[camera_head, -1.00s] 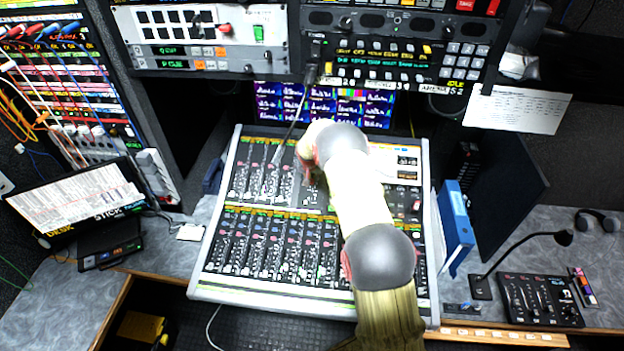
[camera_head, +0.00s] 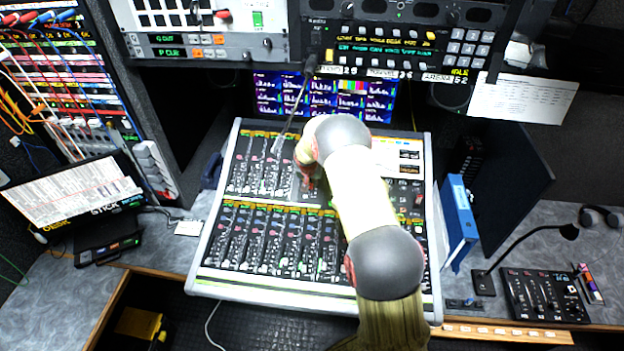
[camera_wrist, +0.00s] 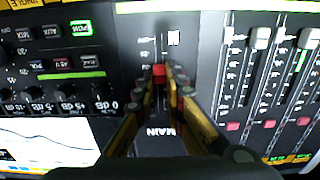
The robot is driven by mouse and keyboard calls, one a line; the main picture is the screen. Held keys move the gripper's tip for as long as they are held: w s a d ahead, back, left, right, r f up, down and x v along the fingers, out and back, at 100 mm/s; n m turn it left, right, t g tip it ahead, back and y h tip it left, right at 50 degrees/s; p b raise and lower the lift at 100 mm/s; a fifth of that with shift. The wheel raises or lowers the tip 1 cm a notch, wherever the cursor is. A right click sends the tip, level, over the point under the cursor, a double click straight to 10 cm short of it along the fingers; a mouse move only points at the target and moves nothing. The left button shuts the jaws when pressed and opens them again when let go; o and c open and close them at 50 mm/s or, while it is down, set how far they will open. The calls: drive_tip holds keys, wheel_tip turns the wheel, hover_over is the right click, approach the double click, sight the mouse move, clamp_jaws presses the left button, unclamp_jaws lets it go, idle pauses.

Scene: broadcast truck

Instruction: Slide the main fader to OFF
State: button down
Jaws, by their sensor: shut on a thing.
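The main fader (camera_wrist: 159,70) has a small red cap in a dark slot in the wrist view, with an upside-down MAIN label (camera_wrist: 160,131) below it in the picture. My gripper (camera_wrist: 164,78) is shut on the red cap, one finger on each side. Scale marks run along the slot above the cap; their lettering is too blurred to read. In the head view my gripper (camera_head: 308,184) reaches down to the upper middle of the mixing console (camera_head: 210,285). My arm hides part of the console there.
Lit buttons and knobs (camera_wrist: 80,28) and a screen (camera_wrist: 45,140) lie left. A gooseneck microphone (camera_head: 484,282) and blue binder (camera_head: 459,222) stand right of the console.

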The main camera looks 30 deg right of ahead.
sight(310, 196)
drive_tip(key=shift+s+a+f+b, duration=0.3)
drive_tip(key=shift+s+a+b, duration=0.1)
drive_tip(key=shift+s+b, duration=0.15)
drive_tip(key=shift+s+a+f+b, duration=0.35)
drive_tip(key=shift+s+b, duration=0.05)
drive_tip(key=shift+s, duration=0.2)
drive_tip(key=shift+s+a+f+b, duration=0.3)
drive_tip(key=shift+s+a+b, duration=0.1)
drive_tip(key=shift+s+b, duration=0.15)
drive_tip(key=shift+s, duration=0.1)
drive_tip(key=c, duration=2.1)
unclamp_jaws()
drive_tip(key=shift+a, duration=0.1)
drive_tip(key=shift+c, duration=0.2)
drive_tip(key=o, duration=0.3)
drive_tip(key=shift+r, duration=0.1)
drive_tip(key=shift+r, duration=0.15)
drive_tip(key=v, duration=1.1)
drive_tip(key=shift+r, duration=0.3)
